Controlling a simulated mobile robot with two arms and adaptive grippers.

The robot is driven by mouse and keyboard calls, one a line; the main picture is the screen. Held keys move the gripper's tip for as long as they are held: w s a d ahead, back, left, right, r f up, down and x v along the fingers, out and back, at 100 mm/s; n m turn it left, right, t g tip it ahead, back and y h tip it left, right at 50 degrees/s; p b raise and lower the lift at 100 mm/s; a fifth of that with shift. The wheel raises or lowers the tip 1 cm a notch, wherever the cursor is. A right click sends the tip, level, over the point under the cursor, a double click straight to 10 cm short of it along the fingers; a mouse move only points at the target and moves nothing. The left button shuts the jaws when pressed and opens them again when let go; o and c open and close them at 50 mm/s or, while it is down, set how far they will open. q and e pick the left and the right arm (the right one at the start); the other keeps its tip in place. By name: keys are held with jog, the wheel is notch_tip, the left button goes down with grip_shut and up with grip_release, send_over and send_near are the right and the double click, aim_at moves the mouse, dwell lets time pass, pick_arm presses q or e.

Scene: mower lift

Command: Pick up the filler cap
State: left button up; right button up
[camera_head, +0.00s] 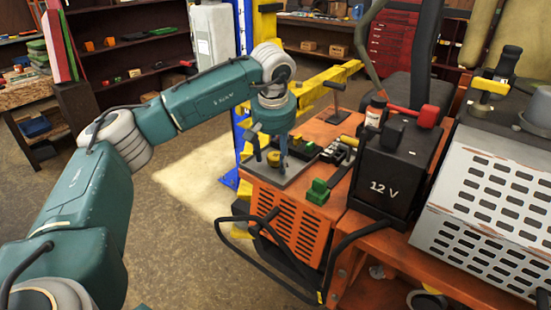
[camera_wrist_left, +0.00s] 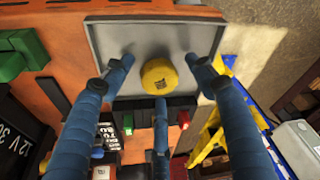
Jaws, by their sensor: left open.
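The filler cap is a small round yellow cap (camera_wrist_left: 159,77) with a dark mark on its top. It sits on a grey tray (camera_wrist_left: 105,39) on the orange machine. In the head view the yellow cap (camera_head: 273,158) shows on the tray (camera_head: 268,179), just under my left gripper (camera_head: 272,163). My left gripper (camera_wrist_left: 160,85) is open, with its blue fingers spread around the cap. Two fingertips are on either side of it and a third is below it in the wrist picture. I see gaps at the sides; contact with the lower finger I cannot tell. The right gripper is out of view.
A green block (camera_head: 318,192) stands on the orange machine (camera_head: 290,222), right of the tray. A black 12 V battery (camera_head: 393,178) with a red-headed tool on it stands farther right. A yellow lift arm (camera_head: 325,85) is behind. Open floor lies to the left.

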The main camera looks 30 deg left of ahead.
pick_arm(q)
jog(key=c, duration=1.2)
jog(key=shift+o, duration=0.2)
jog(key=shift+r, duration=0.15)
